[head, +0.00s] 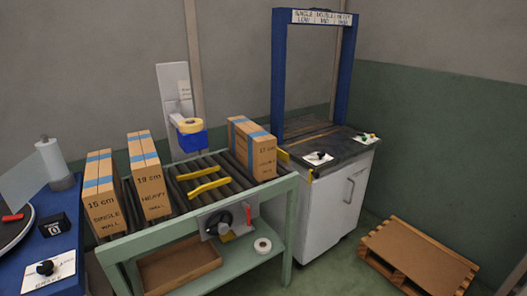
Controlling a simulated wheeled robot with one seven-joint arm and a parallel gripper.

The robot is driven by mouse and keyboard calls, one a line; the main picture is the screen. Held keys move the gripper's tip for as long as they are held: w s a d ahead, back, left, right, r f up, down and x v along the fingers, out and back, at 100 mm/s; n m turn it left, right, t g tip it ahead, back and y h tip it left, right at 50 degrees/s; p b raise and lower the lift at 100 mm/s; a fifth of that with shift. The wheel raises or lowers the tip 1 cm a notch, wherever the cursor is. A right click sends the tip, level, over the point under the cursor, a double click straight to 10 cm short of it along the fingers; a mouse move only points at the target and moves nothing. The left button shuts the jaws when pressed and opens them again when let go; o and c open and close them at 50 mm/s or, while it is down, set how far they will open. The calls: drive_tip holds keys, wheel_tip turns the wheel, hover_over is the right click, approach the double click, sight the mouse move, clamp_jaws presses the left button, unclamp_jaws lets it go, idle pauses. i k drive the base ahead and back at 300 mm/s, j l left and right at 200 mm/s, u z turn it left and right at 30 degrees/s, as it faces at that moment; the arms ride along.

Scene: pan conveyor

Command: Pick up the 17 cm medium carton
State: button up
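A brown carton with blue bands (263,158) stands upright at the right end of the roller conveyor (205,171), beside the strapping machine. Its small label seems to read 17 cm; the line below is too small to read. At the left end stand two similar cartons, one marked 15 cm single wall (102,208) and one marked 19 cm heavy wall (152,191). My gripper is not in view, and no carton is seen being held.
Two yellow bars (208,188) lie across the rollers between the cartons. The strapping machine's blue arch (281,70) rises behind the right carton. A blue table (55,250) is at left, a wooden pallet (420,258) on the floor at right.

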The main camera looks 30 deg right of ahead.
sight(255, 148)
drive_tip(key=i+l, duration=0.2)
drive_tip(key=l, duration=0.15)
drive_tip(key=i+l, duration=0.25)
drive_tip(key=l, duration=0.15)
drive_tip(key=i+l, duration=0.2)
drive_tip(key=l, duration=0.15)
drive_tip(key=i+l, duration=0.25)
drive_tip(key=l, duration=0.15)
